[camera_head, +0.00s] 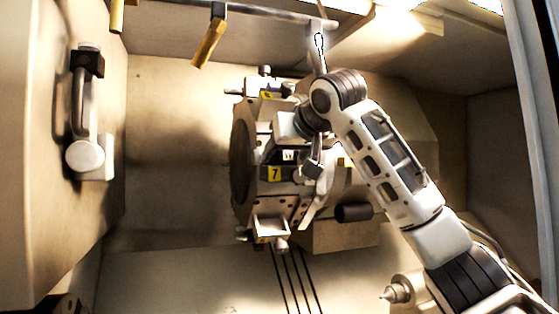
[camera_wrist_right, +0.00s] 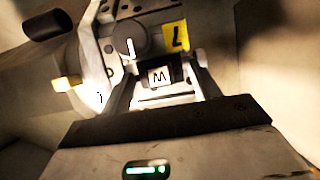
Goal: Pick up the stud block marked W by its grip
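The stud block marked W (camera_head: 288,155) is dark with a white label and sits at the turret face, just above the yellow 7 tag. It also shows in the right wrist view (camera_wrist_right: 158,78), between the two fingers. My right gripper (camera_head: 302,150) is at the block, reaching in from the right. In the right wrist view my right gripper (camera_wrist_right: 163,88) has its fingers well apart, one on either side of the block. I see no clear grasp, and the contact with the grip is hard to make out. My left gripper is not in view.
The turret (camera_head: 241,160) carries several tool holders, with one projecting below (camera_head: 270,228). A dark cylinder (camera_head: 353,212) sticks out at its lower right. A yellow-handled tool (camera_head: 208,42) hangs above. A door handle (camera_head: 80,115) is at left. The space left of the turret is free.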

